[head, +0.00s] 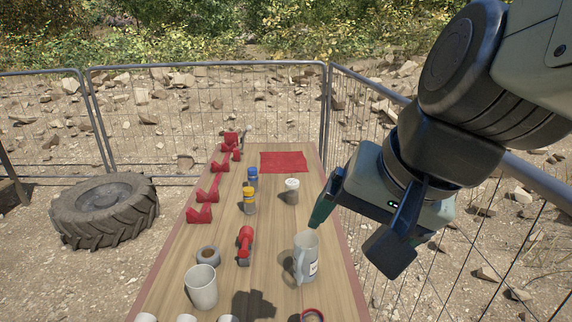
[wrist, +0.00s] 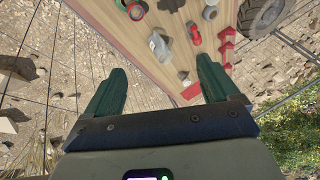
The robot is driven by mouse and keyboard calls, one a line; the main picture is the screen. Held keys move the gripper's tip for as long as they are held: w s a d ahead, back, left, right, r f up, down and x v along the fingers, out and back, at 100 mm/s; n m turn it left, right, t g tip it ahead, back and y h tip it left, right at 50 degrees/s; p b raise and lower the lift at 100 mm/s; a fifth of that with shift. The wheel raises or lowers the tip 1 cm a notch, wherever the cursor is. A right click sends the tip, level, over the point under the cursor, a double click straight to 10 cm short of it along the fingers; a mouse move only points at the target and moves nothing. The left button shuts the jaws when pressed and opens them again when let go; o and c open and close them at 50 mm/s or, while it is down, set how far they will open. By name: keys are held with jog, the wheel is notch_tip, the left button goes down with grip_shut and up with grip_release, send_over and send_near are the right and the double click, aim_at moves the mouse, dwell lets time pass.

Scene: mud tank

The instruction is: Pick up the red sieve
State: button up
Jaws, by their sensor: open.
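A round, red-rimmed thing (head: 313,315), which looks like the red sieve, sits at the near edge of the table, cut off by the bottom of the head view. It also shows at the top of the wrist view (wrist: 136,11), with a brownish inside. My gripper (head: 357,228) is open and empty, above the right side of the table, farther back than the sieve and apart from it. In the wrist view my gripper (wrist: 161,65) has its two green fingers spread wide with nothing between them.
A grey mug (head: 306,262) stands between my gripper and the sieve. A light cup (head: 201,290), a grey ring (head: 208,257), a red-handled tool (head: 246,240) and small jars (head: 249,205) stand further left. A red mat (head: 284,161) lies at the far end. Wire fencing (head: 450,210) runs along the right.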

jog(key=w+f+m+g+y, duration=0.3)
jog(key=w+f+g, duration=0.2)
jog(key=f, duration=0.3)
jog(key=m+g+y, duration=0.2)
jog(key=m+y, duration=0.2)
jog(key=y, duration=0.1)
send_over(311, 321)
jog(key=s+d, duration=0.2)
jog(key=s, duration=0.1)
notch_tip(311, 321, down, 9)
jog(key=d+f+m+t+y, duration=0.1)
jog(key=f+m+t+y, duration=0.1)
jog(key=f, duration=0.4)
jog(key=f+m+t+y, duration=0.2)
jog(key=f+m+t, duration=0.2)
jog(key=f, duration=0.3)
jog(key=w+d+f+m+t+y, duration=0.1)
jog(key=f+m+t+y, duration=0.1)
jog(key=f+m, duration=0.3)
jog(key=shift+w+d+f+t, duration=0.1)
jog(key=shift+d+f+t, duration=0.1)
jog(key=shift+f, duration=0.45)
jog(key=shift+d+f+t, duration=0.15)
jog(key=shift+f+t, duration=0.05)
jog(key=shift+f, duration=0.4)
jog(key=shift+a+f+m, duration=0.1)
jog(key=shift+f+m, duration=0.1)
jog(key=shift+m, duration=0.1)
jog(key=shift+x, duration=2.4)
jog(key=shift+c, duration=0.5)
